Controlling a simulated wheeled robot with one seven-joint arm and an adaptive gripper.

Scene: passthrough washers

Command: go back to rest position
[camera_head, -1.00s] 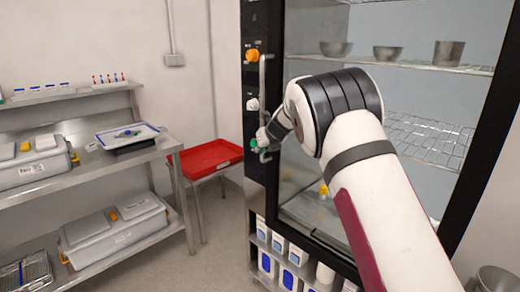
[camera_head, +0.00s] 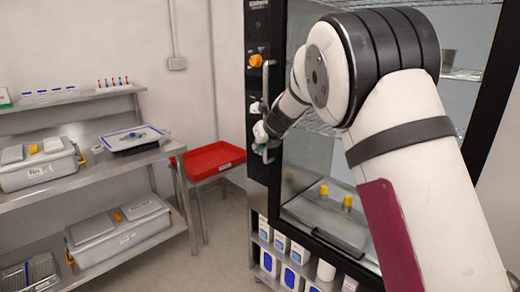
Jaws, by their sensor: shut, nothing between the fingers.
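My arm crosses the right half of the view and bends back toward the tall washer cabinet. My gripper (camera_head: 260,134) is small at the arm's far end, in front of the black control panel (camera_head: 256,35), beside the lower part of the upright metal handle (camera_head: 265,82). It is shut, with nothing seen held in it. Whether it touches the panel or handle cannot be told. An orange knob (camera_head: 255,61) and a white knob (camera_head: 254,107) show on the panel above it.
Through the cabinet front I see a grey container with yellow caps (camera_head: 322,208) and wire shelves. At left, a steel rack (camera_head: 165,150) holds grey cases and a tray. A red tray (camera_head: 213,158) stands between. Floor (camera_head: 218,245) there is clear.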

